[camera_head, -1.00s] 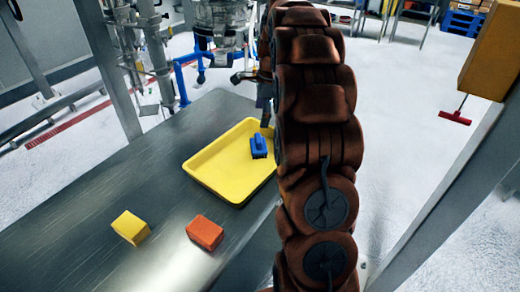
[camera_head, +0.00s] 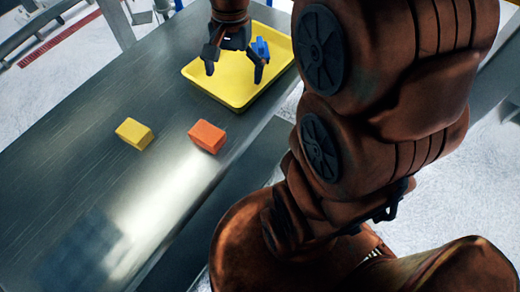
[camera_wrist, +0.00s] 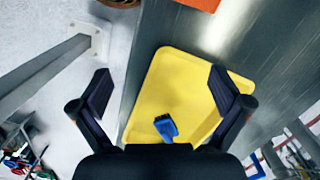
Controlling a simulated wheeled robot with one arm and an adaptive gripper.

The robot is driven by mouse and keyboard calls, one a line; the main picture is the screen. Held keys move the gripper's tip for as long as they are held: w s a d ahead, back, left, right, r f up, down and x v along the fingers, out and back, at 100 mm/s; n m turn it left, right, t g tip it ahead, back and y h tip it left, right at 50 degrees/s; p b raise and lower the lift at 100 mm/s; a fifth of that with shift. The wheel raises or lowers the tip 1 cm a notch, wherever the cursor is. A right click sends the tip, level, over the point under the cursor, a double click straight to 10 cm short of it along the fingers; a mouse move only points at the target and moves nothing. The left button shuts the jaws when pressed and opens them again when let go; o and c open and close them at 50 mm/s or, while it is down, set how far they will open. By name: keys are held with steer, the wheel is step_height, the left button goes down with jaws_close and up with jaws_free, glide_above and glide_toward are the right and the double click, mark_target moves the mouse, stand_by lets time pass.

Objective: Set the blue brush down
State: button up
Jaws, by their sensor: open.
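The blue brush (camera_head: 260,48) lies in the yellow tray (camera_head: 232,96), near the tray's right part in the head view and partly hidden behind a finger of my gripper. In the wrist view the brush (camera_wrist: 166,127) lies on the bottom of the yellow tray (camera_wrist: 170,75), apart from both fingers. My gripper (camera_head: 235,72) is open and empty, above the tray in the head view. Its two fingers (camera_wrist: 163,95) are spread wide in the wrist view.
A yellow block (camera_head: 133,133) and an orange block (camera_head: 207,136) stand on the metal table (camera_head: 90,155) in front of the tray. The orange block shows at the wrist view's top edge (camera_wrist: 200,3). The table's near left part is clear.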

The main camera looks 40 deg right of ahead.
steer(key=s+a+f+n, duration=0.2)
steer(key=s+n, duration=0.3)
steer(key=s, duration=0.3)
steer(key=s+a+f+n+g, duration=0.1)
steer(key=s+a+n, duration=0.3)
steer(key=s, duration=0.5)
steer(key=shift+s+f+n+h, duration=0.3)
steer(key=shift+f+n+h, duration=0.1)
steer(key=shift+f+n, duration=0.25)
steer(key=shift+a, duration=0.1)
